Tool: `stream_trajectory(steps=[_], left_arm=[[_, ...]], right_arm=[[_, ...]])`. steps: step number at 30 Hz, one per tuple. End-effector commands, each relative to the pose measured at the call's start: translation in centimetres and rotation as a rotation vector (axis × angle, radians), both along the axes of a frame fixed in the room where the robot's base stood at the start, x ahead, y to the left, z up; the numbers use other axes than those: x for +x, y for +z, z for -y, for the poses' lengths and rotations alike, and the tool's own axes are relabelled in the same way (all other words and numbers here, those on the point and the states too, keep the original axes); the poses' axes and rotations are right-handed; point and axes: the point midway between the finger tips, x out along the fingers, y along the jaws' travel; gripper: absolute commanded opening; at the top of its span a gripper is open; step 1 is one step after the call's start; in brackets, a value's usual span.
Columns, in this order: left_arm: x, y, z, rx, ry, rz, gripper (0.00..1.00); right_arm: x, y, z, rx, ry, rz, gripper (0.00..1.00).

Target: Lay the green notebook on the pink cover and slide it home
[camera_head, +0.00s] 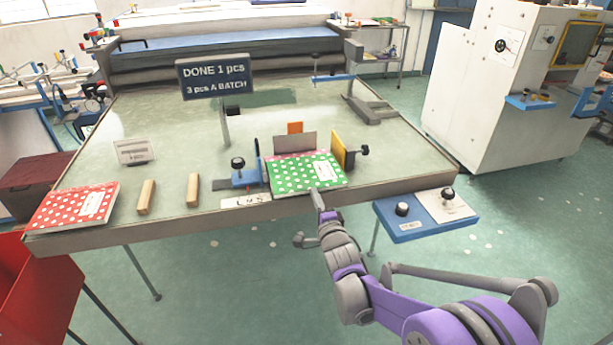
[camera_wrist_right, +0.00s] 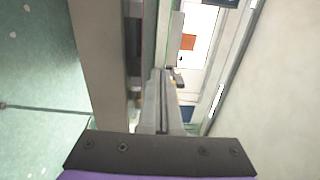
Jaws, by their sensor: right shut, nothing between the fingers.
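The green notebook (camera_head: 295,178) with white dots and a white label lies flat at the table's front edge, between a blue clamp block and a yellow plate. A thin strip of the pink cover (camera_head: 283,155) shows along its far edge; the rest is hidden under the notebook. My right gripper (camera_head: 316,192) is shut and empty, its tips at the notebook's near edge; I cannot tell whether they touch it. In the right wrist view its fingers (camera_wrist_right: 162,85) are together, pointing along the table edge. My left gripper is not in view.
A blue stop (camera_head: 245,178) stands left of the notebook, a yellow plate (camera_head: 338,151) right, a grey upright plate (camera_head: 295,142) behind. Two wooden blocks (camera_head: 193,190) and a red dotted notebook (camera_head: 75,208) lie to the left. A blue control box (camera_head: 425,215) juts out front right.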

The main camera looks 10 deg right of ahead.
Motion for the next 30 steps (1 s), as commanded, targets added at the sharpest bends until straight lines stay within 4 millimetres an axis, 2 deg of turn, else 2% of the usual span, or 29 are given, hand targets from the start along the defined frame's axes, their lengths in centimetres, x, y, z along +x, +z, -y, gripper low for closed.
stream_trajectory(steps=[30], left_arm=[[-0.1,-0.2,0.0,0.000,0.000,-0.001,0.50]], right_arm=[[2.6,0.0,-0.1,0.001,0.000,0.000,0.00]])
